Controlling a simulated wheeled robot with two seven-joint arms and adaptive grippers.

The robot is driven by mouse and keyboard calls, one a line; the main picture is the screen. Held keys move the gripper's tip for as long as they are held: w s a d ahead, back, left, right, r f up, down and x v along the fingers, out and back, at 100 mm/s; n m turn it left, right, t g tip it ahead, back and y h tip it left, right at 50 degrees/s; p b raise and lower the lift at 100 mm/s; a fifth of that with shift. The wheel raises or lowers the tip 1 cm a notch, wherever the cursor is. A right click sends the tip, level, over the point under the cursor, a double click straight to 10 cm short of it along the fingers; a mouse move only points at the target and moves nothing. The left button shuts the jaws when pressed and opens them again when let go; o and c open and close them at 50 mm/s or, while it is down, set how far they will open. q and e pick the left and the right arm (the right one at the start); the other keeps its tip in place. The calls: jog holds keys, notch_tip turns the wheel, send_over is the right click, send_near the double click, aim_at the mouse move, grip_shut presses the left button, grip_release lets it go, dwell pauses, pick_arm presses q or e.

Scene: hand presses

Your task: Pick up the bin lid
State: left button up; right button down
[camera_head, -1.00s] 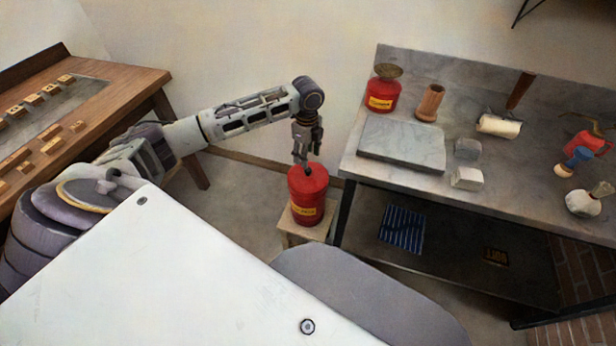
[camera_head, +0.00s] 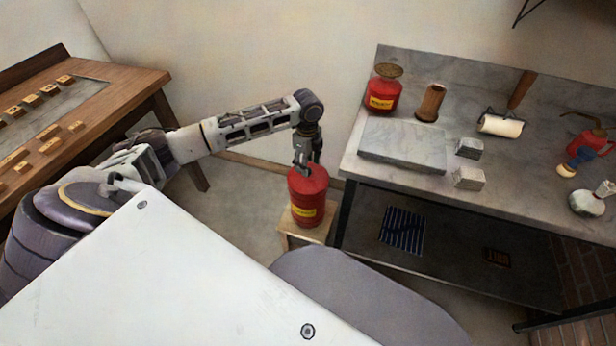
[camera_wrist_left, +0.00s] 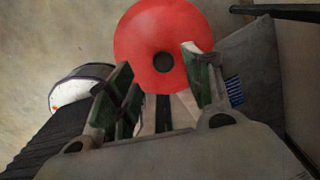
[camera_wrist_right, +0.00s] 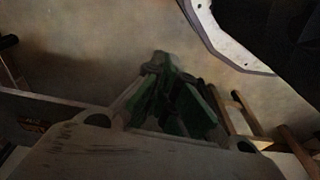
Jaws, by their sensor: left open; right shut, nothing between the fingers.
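The bin is a red can with a yellow label (camera_head: 307,205), standing upright on a small wooden stool. Its round red lid (camera_head: 307,177) is on top; in the left wrist view the lid (camera_wrist_left: 160,32) is a red disc with a dark round spot at its middle. My left gripper (camera_head: 307,170) points down at the lid from above. It is open, its green-padded fingers (camera_wrist_left: 160,85) apart near the lid's near edge, with nothing between them. Whether they touch the lid I cannot tell. My right gripper (camera_wrist_right: 168,85) is shut and empty, seen only in the right wrist view.
A grey workbench (camera_head: 520,200) right of the bin holds another red can (camera_head: 383,95), a stone slab (camera_head: 402,145), grey blocks and a roller (camera_head: 500,125). A wooden table (camera_head: 130,90) with type pieces stands at left. The stool (camera_head: 290,230) is close to the bench leg.

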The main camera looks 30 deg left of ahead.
pick_arm(q)
jog(key=shift+w+f, duration=0.1)
jog(key=shift+f, duration=0.45)
notch_tip(320, 180, down, 3)
jog(key=shift+w+f+b, duration=0.15)
jog(key=shift+f+b, duration=0.05)
jog(key=shift+b, duration=0.6)
jog(key=shift+f, duration=0.15)
pick_arm(e)
jog(key=r, duration=0.3)
jog(key=shift+w+a+r, duration=0.3)
jog(key=shift+a+r, duration=0.05)
jog(key=shift+a, duration=0.05)
jog(key=shift+f, duration=0.1)
pick_arm(q)
grip_shut()
